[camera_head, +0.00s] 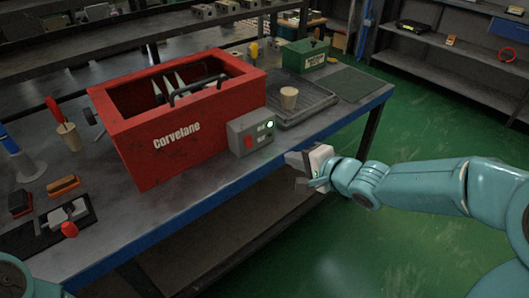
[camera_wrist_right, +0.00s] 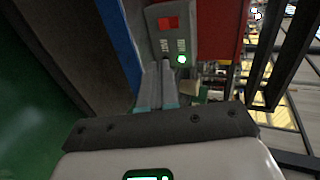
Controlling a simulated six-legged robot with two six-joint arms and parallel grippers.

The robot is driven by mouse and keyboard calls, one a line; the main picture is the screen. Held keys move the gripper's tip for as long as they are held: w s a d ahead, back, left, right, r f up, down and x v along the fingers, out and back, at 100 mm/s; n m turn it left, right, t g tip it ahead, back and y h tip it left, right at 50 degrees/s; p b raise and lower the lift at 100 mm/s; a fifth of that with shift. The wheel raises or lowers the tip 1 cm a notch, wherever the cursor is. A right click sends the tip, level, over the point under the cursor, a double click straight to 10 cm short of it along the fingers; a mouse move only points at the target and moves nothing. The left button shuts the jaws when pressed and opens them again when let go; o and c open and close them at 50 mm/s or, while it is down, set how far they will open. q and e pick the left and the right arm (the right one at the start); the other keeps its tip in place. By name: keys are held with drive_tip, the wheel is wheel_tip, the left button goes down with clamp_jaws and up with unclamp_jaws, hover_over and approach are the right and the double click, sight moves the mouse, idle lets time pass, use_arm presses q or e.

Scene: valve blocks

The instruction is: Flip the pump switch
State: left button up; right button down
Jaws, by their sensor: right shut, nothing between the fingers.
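A grey control box (camera_head: 241,126) sits on the bench against the front right of a red tank (camera_head: 150,165) marked "Corvelane". The box carries a red switch (camera_head: 249,142) and a lit green lamp (camera_head: 270,124). In the right wrist view the red switch (camera_wrist_right: 169,22) is at the top and the green lamp (camera_wrist_right: 181,59) below it. My right gripper (camera_head: 296,164) is shut and empty, off the bench's front edge and to the right of the box. In the wrist view its fingers (camera_wrist_right: 158,72) point towards the box; contact cannot be told. My left gripper is out of view.
A cup (camera_head: 289,98) stands on a dark tray (camera_head: 310,97) behind the box, with a green case (camera_head: 303,56) beyond. Tools and brushes lie on the bench at left. The green floor right of the bench is open.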

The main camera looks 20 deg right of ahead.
drive_tip(key=shift+w+a, duration=0.1)
drive_tip(key=shift+a, duration=0.2)
drive_tip(key=b, duration=0.5)
approach(253, 146)
drive_tip(key=x, duration=0.6)
drive_tip(key=shift+f, duration=0.15)
drive_tip(key=shift+w+a, duration=0.1)
drive_tip(key=shift+w, duration=0.3)
drive_tip(key=shift+f, duration=0.1)
